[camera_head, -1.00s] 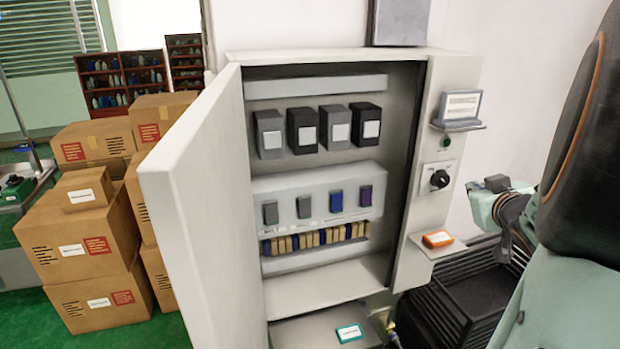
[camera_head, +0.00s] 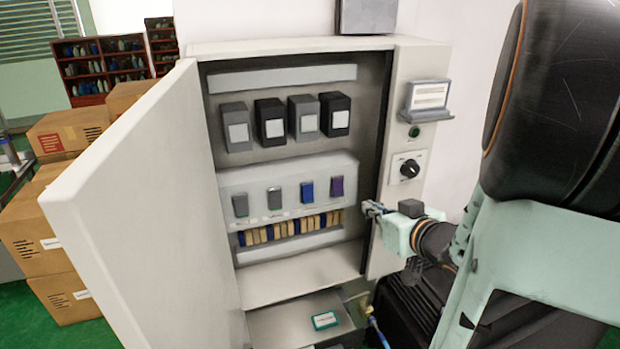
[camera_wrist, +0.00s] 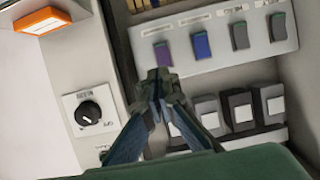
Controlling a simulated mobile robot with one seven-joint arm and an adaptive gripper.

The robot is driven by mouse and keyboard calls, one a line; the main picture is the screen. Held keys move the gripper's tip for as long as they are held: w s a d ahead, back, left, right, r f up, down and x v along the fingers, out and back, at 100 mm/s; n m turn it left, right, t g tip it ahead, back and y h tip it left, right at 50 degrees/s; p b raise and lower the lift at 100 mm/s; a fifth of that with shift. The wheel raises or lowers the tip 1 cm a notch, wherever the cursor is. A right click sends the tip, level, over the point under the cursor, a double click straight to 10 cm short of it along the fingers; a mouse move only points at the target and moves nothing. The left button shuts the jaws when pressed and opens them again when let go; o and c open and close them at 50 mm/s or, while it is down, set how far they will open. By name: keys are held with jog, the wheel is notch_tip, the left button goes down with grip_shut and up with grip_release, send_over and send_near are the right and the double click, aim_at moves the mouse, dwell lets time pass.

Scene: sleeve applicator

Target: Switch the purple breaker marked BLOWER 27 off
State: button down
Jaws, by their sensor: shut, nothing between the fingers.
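The purple breaker (camera_head: 337,187) is the rightmost of the small breakers on the grey panel inside the open cabinet. It also shows in the wrist view (camera_wrist: 163,54), just beyond the fingertips. Its marking is too small to read, and I cannot tell its switch position. A blue breaker (camera_head: 307,191) sits to its left in the head view. My gripper (camera_head: 370,208) is shut and empty at the cabinet's right edge, to the right of the purple breaker and slightly lower. In the wrist view, the closed fingertips (camera_wrist: 160,76) appear near the purple breaker; I cannot tell whether they touch it.
The cabinet door (camera_head: 150,200) stands open at left. A rotary knob (camera_head: 410,168) and a green button (camera_head: 414,132) are on the right face. An orange-edged box (camera_wrist: 42,20) sits beside the opening. Larger dark and grey units (camera_head: 270,120) fill the upper row.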

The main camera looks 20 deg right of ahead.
aim_at(340, 192)
jog(key=b+x, duration=0.4)
jog(key=x, duration=0.9)
jog(key=shift+w+f, duration=0.1)
jog(key=shift+w, duration=0.45)
jog(key=shift+b, duration=0.35)
jog(key=shift+w+f+b, duration=0.1)
jog(key=shift+f+b, duration=0.3)
jog(key=shift+b, duration=0.55)
jog(key=shift+w+f+t+b, duration=0.15)
jog(key=shift+t+b, duration=0.35)
jog(key=shift+b, duration=0.65)
jog(key=shift+r+p, duration=0.3)
jog(key=shift+r, duration=0.05)
